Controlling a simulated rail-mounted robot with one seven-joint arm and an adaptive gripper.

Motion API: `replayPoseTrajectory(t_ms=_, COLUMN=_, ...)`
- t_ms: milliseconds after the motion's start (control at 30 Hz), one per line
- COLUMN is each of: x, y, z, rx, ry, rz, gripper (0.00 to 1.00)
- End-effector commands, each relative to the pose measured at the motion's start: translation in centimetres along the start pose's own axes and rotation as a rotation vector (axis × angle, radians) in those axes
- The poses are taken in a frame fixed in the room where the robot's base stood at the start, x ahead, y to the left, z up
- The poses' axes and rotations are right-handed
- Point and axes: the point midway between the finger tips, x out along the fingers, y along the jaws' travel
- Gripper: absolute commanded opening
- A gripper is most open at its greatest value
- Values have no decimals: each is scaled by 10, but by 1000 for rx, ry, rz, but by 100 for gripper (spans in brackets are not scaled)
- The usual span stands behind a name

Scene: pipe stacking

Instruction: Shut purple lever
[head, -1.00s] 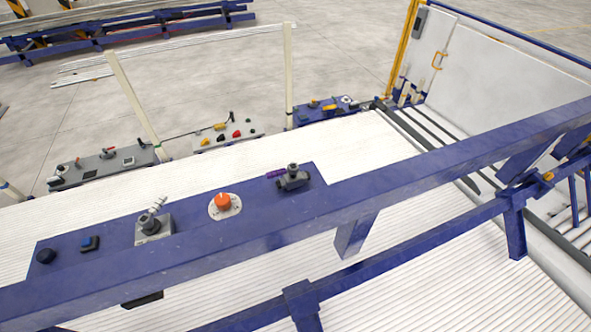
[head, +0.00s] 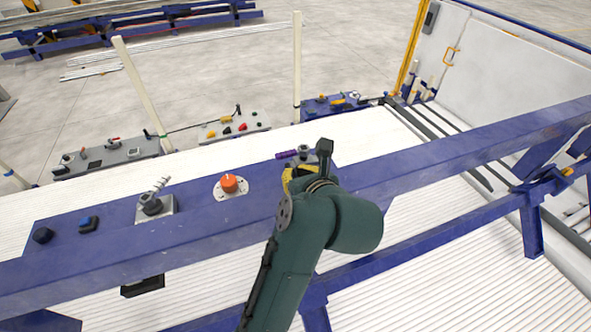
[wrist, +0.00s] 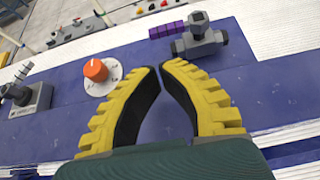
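The purple lever (head: 286,155) sticks out to the left of a small grey valve (head: 304,151) at the right end of the blue panel. In the wrist view the purple lever (wrist: 168,30) lies roughly sideways, left of the grey valve body (wrist: 200,42). My gripper (wrist: 160,69) has yellow ridged fingers with dark inner pads. Its tips nearly meet, with nothing between them. In the wrist view they appear just below the lever and valve, apart from them. In the head view my arm hides most of the gripper.
An orange knob (head: 229,183) sits left of the lever on the panel (head: 110,215). A spring-like lever on a grey base (head: 155,204) and dark buttons are farther left. A long blue beam (head: 440,150) crosses in front. More control boxes stand behind the white slatted surface.

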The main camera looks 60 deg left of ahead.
Motion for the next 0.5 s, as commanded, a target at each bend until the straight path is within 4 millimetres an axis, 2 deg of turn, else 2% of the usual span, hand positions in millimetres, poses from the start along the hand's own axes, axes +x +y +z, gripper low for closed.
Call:
replayPoseTrajectory(t_ms=167, x=19, y=2, z=2, rx=-3, ry=1, rz=4, gripper=0)
replayPoseTrajectory(t_ms=500, x=84, y=1, z=2, rx=-3, ry=1, rz=1, gripper=0)
